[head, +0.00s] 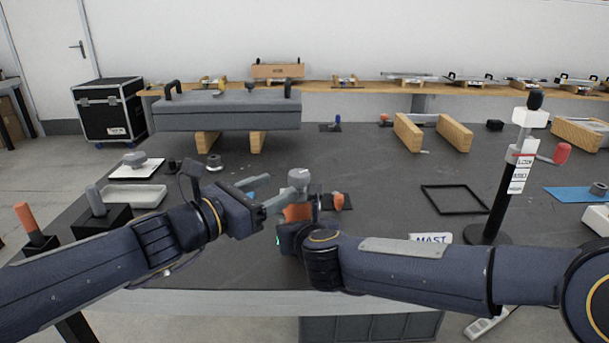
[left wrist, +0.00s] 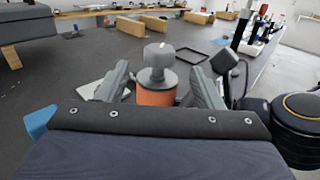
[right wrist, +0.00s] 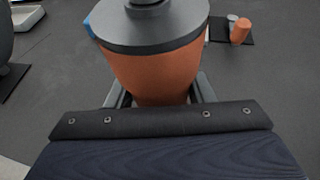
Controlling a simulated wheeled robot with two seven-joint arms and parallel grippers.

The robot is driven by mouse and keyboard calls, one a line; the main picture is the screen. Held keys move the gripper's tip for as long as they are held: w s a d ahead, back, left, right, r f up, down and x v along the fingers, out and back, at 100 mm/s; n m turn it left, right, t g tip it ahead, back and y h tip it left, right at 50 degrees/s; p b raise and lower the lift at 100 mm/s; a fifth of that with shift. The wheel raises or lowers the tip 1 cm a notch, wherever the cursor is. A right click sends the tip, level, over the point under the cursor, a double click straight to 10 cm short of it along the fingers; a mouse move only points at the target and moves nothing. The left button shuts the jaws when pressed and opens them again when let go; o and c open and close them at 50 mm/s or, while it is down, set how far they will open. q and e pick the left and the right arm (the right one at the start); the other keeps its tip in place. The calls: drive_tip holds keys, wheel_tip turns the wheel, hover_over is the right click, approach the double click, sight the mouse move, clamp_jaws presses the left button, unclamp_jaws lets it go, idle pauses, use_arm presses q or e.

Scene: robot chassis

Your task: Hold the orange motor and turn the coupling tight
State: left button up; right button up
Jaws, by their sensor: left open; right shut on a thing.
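The orange motor (head: 297,213) stands upright near the front middle of the table, with a grey flange and the grey coupling (head: 299,178) on top. My right gripper (head: 296,226) is shut on the motor's orange body, which fills the right wrist view (right wrist: 155,75). My left gripper (head: 275,196) is open, at the left of the coupling. In the left wrist view its fingers (left wrist: 157,88) stand apart to either side of the coupling (left wrist: 158,57), with a gap on both sides. The motor's lower part is hidden by my right gripper.
A smaller orange part (head: 339,201) lies on a dark mat just right of the motor. A grey chassis beam (head: 228,112) rests on wooden blocks behind. A black frame (head: 455,199) and a mast on a stand (head: 506,190) are at the right.

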sight(307, 172)
use_arm(q)
drive_tip(key=x, duration=0.8)
drive_tip(key=shift+w+d, duration=0.1)
drive_tip(key=shift+w, duration=0.05)
use_arm(e)
drive_tip(key=shift+f, duration=0.35)
use_arm(q)
drive_tip(key=c, duration=1)
drive_tip(key=shift+m, duration=0.3)
drive_tip(key=shift+d+r+m+g+h, duration=0.1)
drive_tip(key=shift+m+g+h, duration=0.9)
drive_tip(key=shift+g+h, duration=0.45)
drive_tip(key=shift+s+d+m+g+h, duration=0.1)
drive_tip(key=shift+m+g+h, duration=0.1)
drive_tip(key=shift+m+g, duration=0.5)
drive_tip(key=shift+s+m+g+h, duration=0.2)
drive_tip(key=shift+m+g, duration=0.25)
drive_tip(key=shift+g, duration=0.55)
drive_tip(key=shift+s+d+m+g+h, duration=0.1)
drive_tip(key=shift+m+g+h, duration=0.15)
drive_tip(key=shift+m+g, duration=0.45)
drive_tip(key=shift+g, duration=0.25)
